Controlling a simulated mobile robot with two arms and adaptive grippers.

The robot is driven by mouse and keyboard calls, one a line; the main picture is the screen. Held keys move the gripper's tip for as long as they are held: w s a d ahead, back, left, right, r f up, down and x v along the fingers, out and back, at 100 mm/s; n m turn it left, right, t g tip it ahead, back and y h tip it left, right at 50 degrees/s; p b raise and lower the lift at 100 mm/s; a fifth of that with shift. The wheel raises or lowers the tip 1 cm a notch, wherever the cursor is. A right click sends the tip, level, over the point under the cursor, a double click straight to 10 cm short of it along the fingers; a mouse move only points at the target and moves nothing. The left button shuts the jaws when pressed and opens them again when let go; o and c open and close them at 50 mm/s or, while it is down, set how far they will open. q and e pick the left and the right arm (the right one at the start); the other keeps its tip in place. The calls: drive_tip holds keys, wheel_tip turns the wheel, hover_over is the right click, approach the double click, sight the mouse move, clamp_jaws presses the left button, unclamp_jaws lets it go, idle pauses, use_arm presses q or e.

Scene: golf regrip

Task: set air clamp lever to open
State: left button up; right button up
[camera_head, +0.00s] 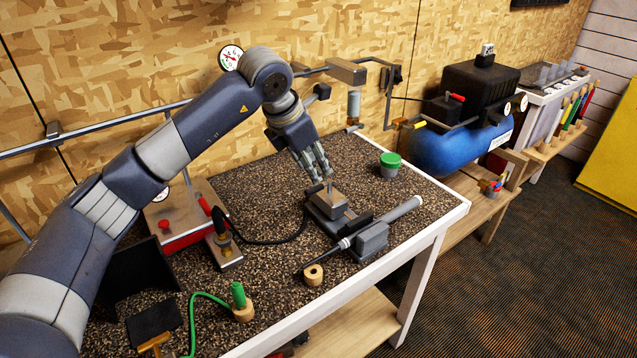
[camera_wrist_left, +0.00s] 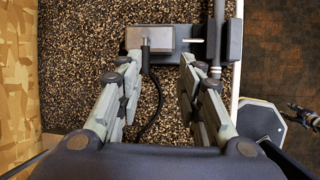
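The air clamp (camera_head: 330,206) is a grey block on a dark base, standing on the speckled bench top near its right part. A thin upright pin, apparently its lever (camera_head: 330,188), rises at the block beside a black knob. In the left wrist view the clamp (camera_wrist_left: 160,38) lies just beyond the fingertips, with the dark lever (camera_wrist_left: 145,45) near the left finger. My left gripper (camera_head: 318,168) is above the clamp, pointing down. Its fingers (camera_wrist_left: 161,64) are spread with nothing between them. Whether a finger touches the lever I cannot tell.
A grey holder (camera_head: 372,240) with a shaft stands right of the clamp. A black hose (camera_head: 270,241) runs left to a red-sided box (camera_head: 185,240). A green-lidded jar (camera_head: 390,166) stands behind. A wooden ring (camera_head: 313,275) lies in front. A blue compressor (camera_head: 460,145) stands beyond the bench.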

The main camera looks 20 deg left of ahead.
sight(316, 187)
use_arm(q)
drive_tip(key=shift+y, duration=0.4)
drive_tip(key=p+x, duration=0.1)
drive_tip(key=x, duration=0.2)
drive_tip(key=a+p+x, duration=0.1)
drive_tip(key=x, duration=0.2)
drive_tip(key=a+p+x, duration=0.1)
drive_tip(key=x, duration=0.3)
drive_tip(key=shift+w+f, duration=0.1)
drive_tip(key=shift+w, duration=0.15)
drive_tip(key=shift+c, duration=0.3)
clamp_jaws()
